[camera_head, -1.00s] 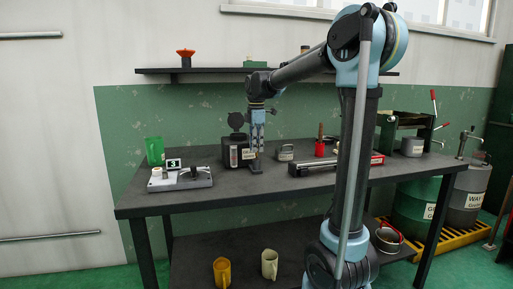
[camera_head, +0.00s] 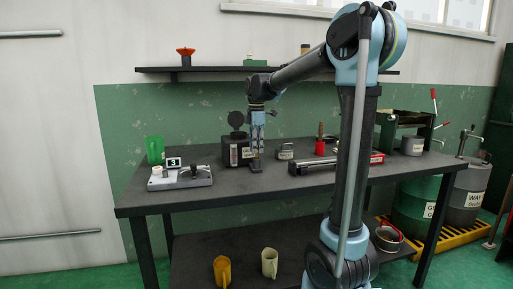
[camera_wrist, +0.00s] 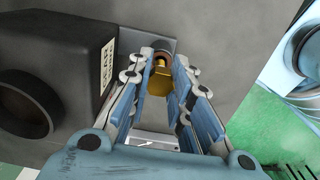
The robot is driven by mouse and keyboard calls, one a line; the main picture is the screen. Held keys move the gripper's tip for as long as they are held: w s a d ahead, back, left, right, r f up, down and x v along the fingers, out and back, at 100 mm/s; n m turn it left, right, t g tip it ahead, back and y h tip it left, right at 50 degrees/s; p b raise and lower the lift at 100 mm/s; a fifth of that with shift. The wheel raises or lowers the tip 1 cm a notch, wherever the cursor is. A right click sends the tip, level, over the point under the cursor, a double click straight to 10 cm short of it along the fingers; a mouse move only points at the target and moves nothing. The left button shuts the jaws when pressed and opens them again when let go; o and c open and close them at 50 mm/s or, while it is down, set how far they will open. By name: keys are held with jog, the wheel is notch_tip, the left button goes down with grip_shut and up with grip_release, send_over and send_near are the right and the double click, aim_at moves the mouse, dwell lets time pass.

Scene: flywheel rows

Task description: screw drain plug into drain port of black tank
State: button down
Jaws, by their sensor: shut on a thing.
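The black tank (camera_head: 232,152) stands on the bench with its round lid raised and a label on its front. In the wrist view the tank (camera_wrist: 45,60) fills the left side, with a large round opening facing the camera. My gripper (camera_head: 257,155) points down just right of the tank. In the wrist view my gripper (camera_wrist: 158,88) is shut on the brass drain plug (camera_wrist: 158,84). A reddish-brown ring (camera_wrist: 163,55) shows at the plug's far end, by a dark plate beside the tank. I cannot tell whether this ring is the drain port or whether threads are engaged.
A grey fixture marked 3 (camera_head: 182,177) and a green container (camera_head: 155,150) stand left on the bench (camera_head: 225,192). A grey weight-like object (camera_head: 286,152), a red container (camera_head: 320,147) and a long rail tool (camera_head: 322,165) lie right of my gripper. The bench front is clear.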

jog(key=shift+f, duration=1.2)
jog(key=c, duration=1.4)
grip_release()
jog(key=shift+o, duration=0.2)
notch_tip(320, 180, up, 12)
jog(key=shift+f, duration=0.1)
